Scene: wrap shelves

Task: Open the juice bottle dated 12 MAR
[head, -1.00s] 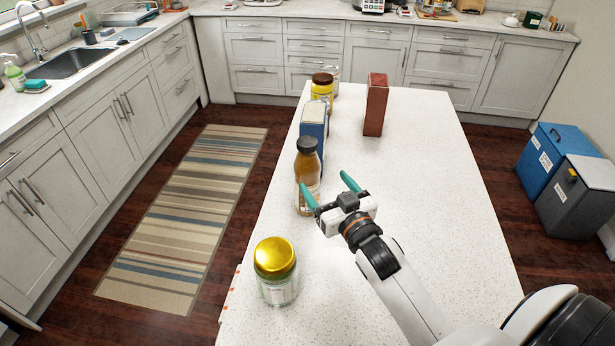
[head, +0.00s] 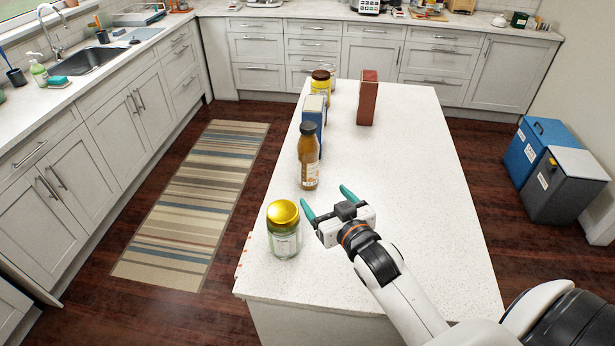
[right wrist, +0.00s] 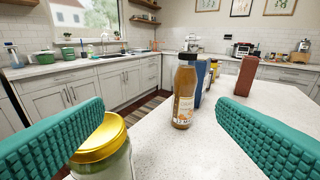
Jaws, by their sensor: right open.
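A brown juice bottle with a dark cap (head: 309,161) stands upright near the left edge of the white island. It also shows in the right wrist view (right wrist: 184,97), ahead of and between the fingers. My left gripper is not in view.
A gold-lidded glass jar (head: 283,232) stands just left of my right gripper, close to the left finger. Behind the bottle are a blue box (head: 313,112), a yellow jar (head: 320,90) and a reddish-brown box (head: 368,98). The island's right side is clear.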

